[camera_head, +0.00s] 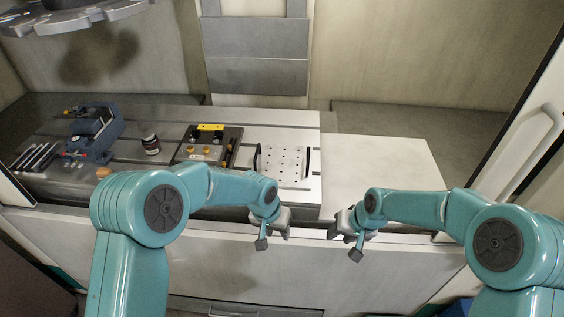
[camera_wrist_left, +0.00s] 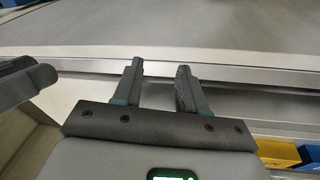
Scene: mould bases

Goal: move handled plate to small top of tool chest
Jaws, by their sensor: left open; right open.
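The handled plate (camera_head: 285,168) is a white plate with rows of dark holes and a black handle on each side. It lies flat on the slotted machine table (camera_head: 255,119), near its right end. My left gripper (camera_head: 273,239) is open and empty, in front of the table and below the plate in the head view. Its two fingers (camera_wrist_left: 160,67) stand apart in the left wrist view, with nothing between them. My right gripper (camera_head: 346,241) is open and empty, to the right of the left one. I cannot make out a tool chest top in these views.
Left of the plate are a dark fixture block (camera_head: 210,147) with a yellow label, a small dark bottle (camera_head: 151,145) and a blue vise (camera_head: 96,129). A bare pale surface (camera_head: 380,165) lies to the right. Yellow (camera_wrist_left: 279,154) and blue bins show low in the wrist view.

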